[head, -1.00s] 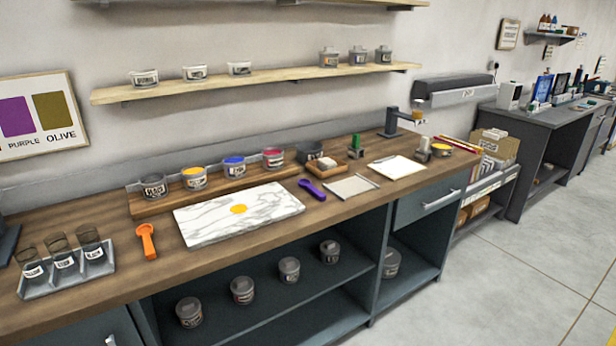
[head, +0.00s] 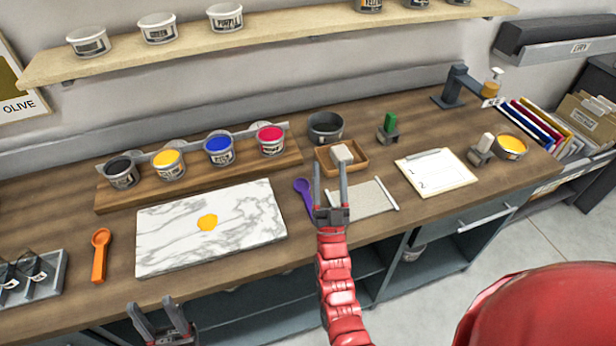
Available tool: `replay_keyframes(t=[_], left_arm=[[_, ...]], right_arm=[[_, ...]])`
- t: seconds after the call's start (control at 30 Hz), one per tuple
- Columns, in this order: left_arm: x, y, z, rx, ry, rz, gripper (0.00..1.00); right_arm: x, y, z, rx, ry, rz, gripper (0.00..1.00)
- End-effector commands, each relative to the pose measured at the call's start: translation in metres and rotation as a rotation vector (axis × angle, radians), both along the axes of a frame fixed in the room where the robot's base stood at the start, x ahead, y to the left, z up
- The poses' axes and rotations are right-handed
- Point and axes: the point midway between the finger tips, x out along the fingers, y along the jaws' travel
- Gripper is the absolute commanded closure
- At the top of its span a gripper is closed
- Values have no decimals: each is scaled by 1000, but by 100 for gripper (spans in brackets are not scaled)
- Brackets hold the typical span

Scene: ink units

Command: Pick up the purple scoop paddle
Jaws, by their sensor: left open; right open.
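The purple scoop paddle (head: 304,193) lies on the wooden counter between the marble slab and a grey flat tray. Its round end is toward the back and its lower part runs down beside my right gripper. My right gripper (head: 331,178) is open and empty in the picture, its left finger just right of the paddle. I cannot tell its height above the counter. My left gripper (head: 158,312) is open and empty, low at the counter's front edge, below the marble slab and far from the paddle.
The marble slab (head: 262,220) bears an orange-yellow ink blob. An orange scoop (head: 100,256) lies left of it. Behind, a wooden riser (head: 200,183) holds several ink tubs. A wooden tray with a pale block (head: 341,153), a clipboard (head: 436,173) and the grey flat tray (head: 362,199) lie nearby.

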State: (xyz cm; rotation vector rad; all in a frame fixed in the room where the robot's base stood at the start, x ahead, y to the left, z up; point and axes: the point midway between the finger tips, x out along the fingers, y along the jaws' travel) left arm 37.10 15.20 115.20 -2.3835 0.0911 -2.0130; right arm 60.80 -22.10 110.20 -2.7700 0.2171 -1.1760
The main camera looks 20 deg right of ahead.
Motion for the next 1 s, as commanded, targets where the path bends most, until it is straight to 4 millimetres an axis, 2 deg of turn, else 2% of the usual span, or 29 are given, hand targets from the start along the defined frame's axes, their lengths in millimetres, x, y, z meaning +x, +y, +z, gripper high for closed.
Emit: replay_keyframes(t=[0.03, 0.27, 0.3, 0.4, 0.5, 0.53, 0.63, 0.73, 0.87, 1.0], left_arm=[[0, 0, 5, 0, 2, 0, 50], [0, 0, 9, 0, 2, 0, 50], [0, 0, 10, 0, 2, 0, 50], [0, 0, 12, 0, 1, 0, 50], [0, 0, 13, 0, 1, 0, 50], [0, 0, 13, 0, 1, 0, 50], [0, 0, 14, 0, 1, 0, 50], [0, 0, 15, 0, 1, 0, 50], [0, 0, 17, 0, 1, 0, 50], [0, 0, 17, 0, 1, 0, 50]], right_arm=[[29, -7, 2, 35, 62, 4, 35], [155, -16, -26, 195, 415, 93, 35], [179, -13, -29, 225, 493, 124, 35], [233, 3, -34, 286, 718, 222, 35], [265, 28, -35, 308, 956, 327, 35], [270, 36, -35, 307, 1032, 358, 35], [268, 60, -30, 273, 1289, 438, 35], [241, 72, -26, 211, 1563, 474, 35], [183, 65, -19, 114, 1904, 441, 35], [122, 42, -7, 47, 2181, 346, 35]])
